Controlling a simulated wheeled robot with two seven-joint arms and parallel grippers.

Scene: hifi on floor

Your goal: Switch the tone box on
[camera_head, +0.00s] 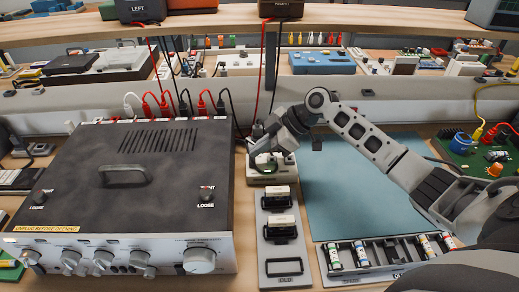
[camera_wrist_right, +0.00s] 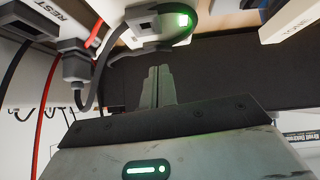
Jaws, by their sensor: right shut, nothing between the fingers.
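The tone box seems to be the small beige box (camera_head: 271,177) just right of the big hi-fi unit in the head view. In the right wrist view a pale block (camera_wrist_right: 292,22) with part of the label TONE shows at the top right. A small lit green patch (camera_wrist_right: 183,20) shows at the top centre; whether it is the switch I cannot tell. My right gripper (camera_head: 264,148) is over the beige box in the head view and hides part of it. In the right wrist view its fingers (camera_wrist_right: 158,72) are together and empty, below the green patch. My left gripper is out of view.
The hi-fi unit (camera_head: 150,175) fills the left, with red, black and white leads at its back. A grey stand (camera_head: 283,268) is in front of the beige box. A blue-green mat (camera_head: 345,200) lies to the right. Cables and a plug (camera_wrist_right: 75,65) hang close to the gripper's left.

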